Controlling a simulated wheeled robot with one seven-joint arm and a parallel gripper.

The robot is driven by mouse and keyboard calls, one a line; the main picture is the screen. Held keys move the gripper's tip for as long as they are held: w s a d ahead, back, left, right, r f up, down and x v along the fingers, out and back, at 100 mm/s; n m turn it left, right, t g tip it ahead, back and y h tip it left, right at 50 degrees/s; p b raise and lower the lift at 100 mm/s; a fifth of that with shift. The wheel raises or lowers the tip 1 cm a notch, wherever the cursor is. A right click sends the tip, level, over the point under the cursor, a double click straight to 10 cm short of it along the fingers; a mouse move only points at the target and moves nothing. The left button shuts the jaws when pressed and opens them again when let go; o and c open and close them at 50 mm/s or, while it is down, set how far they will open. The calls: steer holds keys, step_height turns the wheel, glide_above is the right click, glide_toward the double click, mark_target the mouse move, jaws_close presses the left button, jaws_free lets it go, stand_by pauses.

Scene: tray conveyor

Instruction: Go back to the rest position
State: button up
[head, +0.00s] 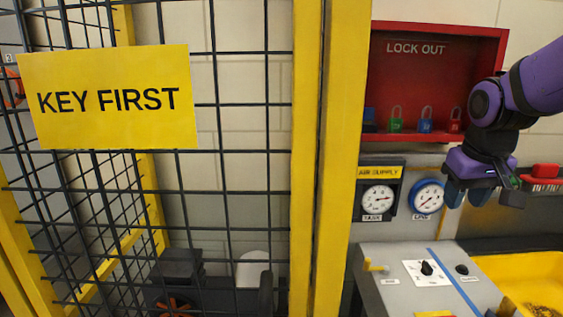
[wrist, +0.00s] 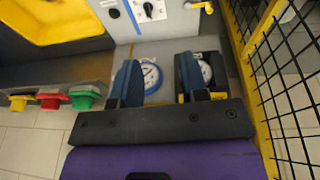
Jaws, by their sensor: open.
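My gripper (head: 468,195) hangs at the right of the head view, below my purple arm, in front of the panel beside the LINE gauge (head: 426,197). Its two blue fingers stand apart with nothing between them. In the wrist view my gripper (wrist: 157,72) is open and empty too. One white dial with a blue rim (wrist: 152,77) shows between the fingers. A second dial (wrist: 206,73) is partly hidden by the other finger.
A red LOCK OUT box (head: 438,75) with several padlocks is on the wall. A grey control panel (head: 400,297) with a black knob stands below. A yellow tray (head: 525,270) is at right. A mesh fence with a KEY FIRST sign (head: 110,98) and yellow post (head: 340,150) closes the left.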

steer(key=s+a+r+t, duration=0.1)
steer(key=s+r, duration=0.1)
steer(key=s, duration=0.6)
steer(key=s+a+r+t, duration=0.1)
steer(key=s+a+r, duration=0.1)
steer(key=s, duration=0.6)
steer(key=shift+y, duration=0.4)
steer(key=shift+w+a, duration=0.1)
